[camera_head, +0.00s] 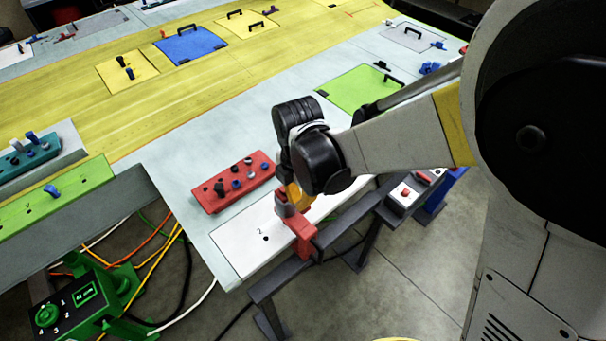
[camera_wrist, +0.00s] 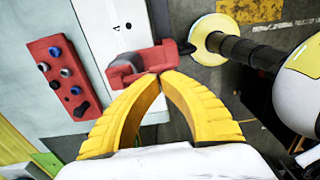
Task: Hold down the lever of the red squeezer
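The red squeezer (camera_head: 301,236) is clamped at the front edge of the table, beside the white panel marked 2. In the wrist view the red squeezer (camera_wrist: 142,60) lies across the picture, just beyond my fingertips. My gripper (camera_head: 294,199) is directly over it, pointing down. In the wrist view my gripper's (camera_wrist: 163,76) yellow fingers arch together, and their tips meet at the squeezer's near side. The tips look in contact with the red part or very close to it. I cannot tell the lever from the body, or whether it is pressed.
A red block with knobs (camera_head: 234,187) stands on the table left of my gripper. A white button box (camera_head: 404,196) is to the right, by the dark rail (camera_head: 345,232). A green panel (camera_head: 360,89) lies behind. Cables and a green control box (camera_head: 75,302) are below left.

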